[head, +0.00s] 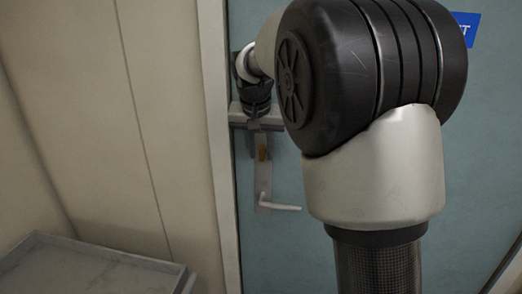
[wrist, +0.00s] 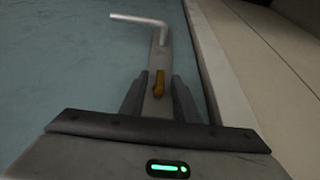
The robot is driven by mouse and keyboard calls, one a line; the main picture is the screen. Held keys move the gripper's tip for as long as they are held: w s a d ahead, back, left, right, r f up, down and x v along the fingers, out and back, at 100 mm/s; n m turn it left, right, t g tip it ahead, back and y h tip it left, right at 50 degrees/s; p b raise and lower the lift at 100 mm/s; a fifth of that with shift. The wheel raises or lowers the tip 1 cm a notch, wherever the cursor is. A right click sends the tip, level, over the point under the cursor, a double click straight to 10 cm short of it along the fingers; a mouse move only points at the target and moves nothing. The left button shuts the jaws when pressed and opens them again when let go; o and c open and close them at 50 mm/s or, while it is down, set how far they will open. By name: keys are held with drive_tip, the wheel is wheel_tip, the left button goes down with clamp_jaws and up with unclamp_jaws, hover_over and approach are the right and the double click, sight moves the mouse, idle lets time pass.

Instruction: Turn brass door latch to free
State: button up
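The brass latch (head: 262,154) is a small knob on a narrow metal plate (head: 263,182) on the blue-green door, above a silver lever handle (head: 285,207). In the wrist view the brass latch (wrist: 159,83) appears between the two dark fingers of my gripper (wrist: 159,80), with a visible gap on each side. My gripper (head: 258,130) is open and empty, just above the latch in the head view. Whether the fingertips reach the latch in depth I cannot tell. The lever handle (wrist: 140,20) shows at the top of the wrist view.
A pale door frame (head: 217,150) and beige wall panels stand left of the door. A grey tray-like surface (head: 95,268) sits at lower left. A blue sign (head: 467,27) is partly hidden behind my arm, which covers much of the door.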

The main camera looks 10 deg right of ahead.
clamp_jaws()
drive_tip(key=shift+r+p, duration=0.1)
drive_tip(key=shift+p, duration=0.2)
drive_tip(key=shift+a+h, duration=0.1)
drive_tip(key=shift+h, duration=0.2)
drive_tip(key=shift+w+a+f+n+g+h+p, duration=0.1)
drive_tip(key=shift+a+f+n+g+h+p, duration=0.45)
drive_tip(key=shift+h, duration=2.05)
drive_tip(key=shift+w+f+n+g+h+p, duration=0.15)
drive_tip(key=shift+n+g+h+p, duration=0.8)
drive_tip(key=shift+h, duration=1.65)
drive_tip(key=shift+w+a+f+n+g+h+p, duration=0.1)
drive_tip(key=shift+a+f+n+g+h+p, duration=0.4)
drive_tip(key=shift+h, duration=2.1)
drive_tip(key=shift+d+r+p, duration=0.25)
drive_tip(key=shift+d+p, duration=0.05)
drive_tip(key=shift+p, duration=0.1)
